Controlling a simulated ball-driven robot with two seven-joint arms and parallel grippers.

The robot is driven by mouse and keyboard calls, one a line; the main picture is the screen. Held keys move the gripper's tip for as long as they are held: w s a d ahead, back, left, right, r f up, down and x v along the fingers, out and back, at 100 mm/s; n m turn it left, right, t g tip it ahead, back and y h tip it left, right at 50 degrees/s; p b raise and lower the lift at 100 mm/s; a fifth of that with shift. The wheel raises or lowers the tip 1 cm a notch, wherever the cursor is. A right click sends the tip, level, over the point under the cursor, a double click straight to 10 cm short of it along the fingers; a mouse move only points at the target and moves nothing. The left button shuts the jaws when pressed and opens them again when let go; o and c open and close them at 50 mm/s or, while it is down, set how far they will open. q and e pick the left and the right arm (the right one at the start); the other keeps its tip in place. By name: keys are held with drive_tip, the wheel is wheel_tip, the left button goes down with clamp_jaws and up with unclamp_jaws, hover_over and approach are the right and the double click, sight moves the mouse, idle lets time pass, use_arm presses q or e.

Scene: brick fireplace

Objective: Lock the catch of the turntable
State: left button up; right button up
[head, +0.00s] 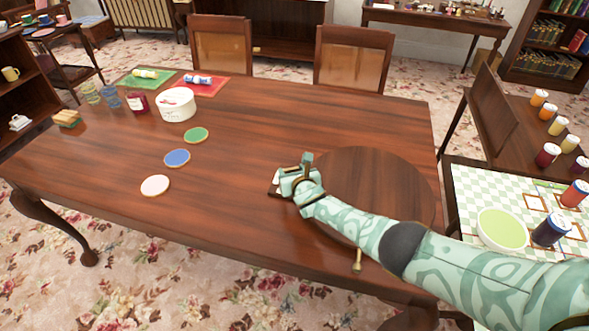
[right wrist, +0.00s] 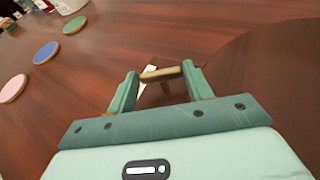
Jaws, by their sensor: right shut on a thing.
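The turntable (head: 380,185) is a round dark wooden disc on the table, and its left edge curves through the right wrist view (right wrist: 265,70). The catch (right wrist: 160,74) shows there as a brass bar between my fingers, with a dark part and a white patch below it. My right gripper (head: 303,168) is at the turntable's left edge, shut on the catch's brass bar (right wrist: 162,75). The gripper hides most of the catch in the head view, and I cannot tell whether it is locked. My left gripper is not in view.
On the table (head: 240,215), pink (head: 155,185), blue (head: 177,158) and green (head: 196,135) coasters lie left of my gripper. A white pot (head: 176,104) stands behind them. A brass peg (head: 357,262) shows below my forearm. The front left tabletop is clear.

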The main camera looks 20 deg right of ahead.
drive_tip(key=m+h, duration=0.1)
drive_tip(key=m+h+b, duration=0.1)
drive_tip(key=h, duration=0.1)
drive_tip(key=shift+w+a+f+m+g, duration=0.1)
drive_tip(key=shift+a+f+m+g, duration=0.1)
drive_tip(key=shift+a+m+g, duration=0.15)
drive_tip(key=m+h+b, duration=0.1)
drive_tip(key=m+g+h+b, duration=0.1)
drive_tip(key=shift+w+a+m+h, duration=0.1)
drive_tip(key=shift+a+m+h, duration=0.1)
drive_tip(key=shift+m+h, duration=0.1)
drive_tip(key=shift+r+m+g+h+b, duration=0.25)
drive_tip(key=shift+m+h+b, duration=0.2)
drive_tip(key=shift+h+b, duration=0.2)
drive_tip(key=shift+w, duration=0.1)
drive_tip(key=o, duration=1)
